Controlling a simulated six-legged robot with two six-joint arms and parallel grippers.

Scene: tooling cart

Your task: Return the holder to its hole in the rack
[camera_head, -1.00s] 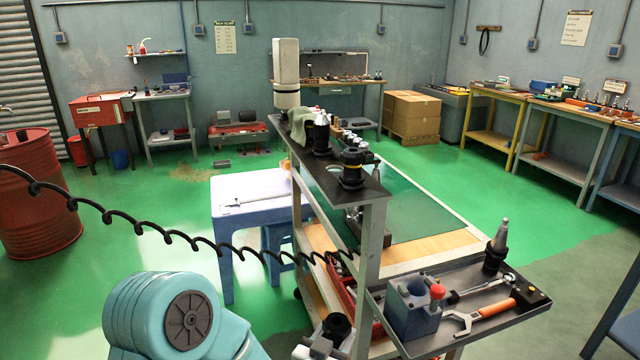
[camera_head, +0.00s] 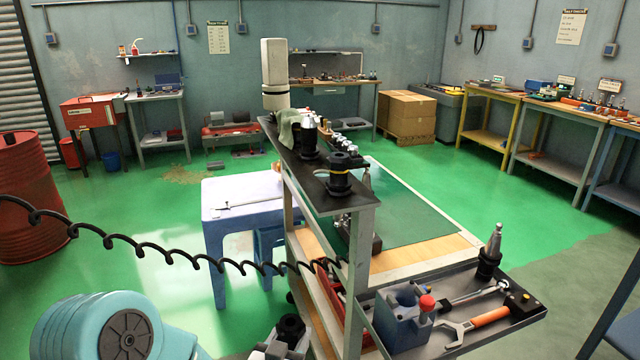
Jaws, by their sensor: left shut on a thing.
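My left gripper (camera_head: 280,345) is at the bottom edge, left of the cart, and only partly in view. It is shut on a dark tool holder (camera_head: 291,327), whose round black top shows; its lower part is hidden. The rack (camera_head: 318,183) is the dark shelf along the top of the cart, above and beyond the gripper. A black holder with a yellowish band (camera_head: 340,178) stands upright at its near end, and another holder (camera_head: 308,140) stands behind it. I cannot make out an empty hole. My right gripper is not in view.
The cart's side tray (camera_head: 525,312) holds a blue block (camera_head: 403,318) with a red knob, a holder with a metal taper (camera_head: 490,255) and an orange-handled wrench (camera_head: 478,322). A black coiled cable (camera_head: 150,250) crosses in front. A blue table (camera_head: 240,190) stands left of the cart.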

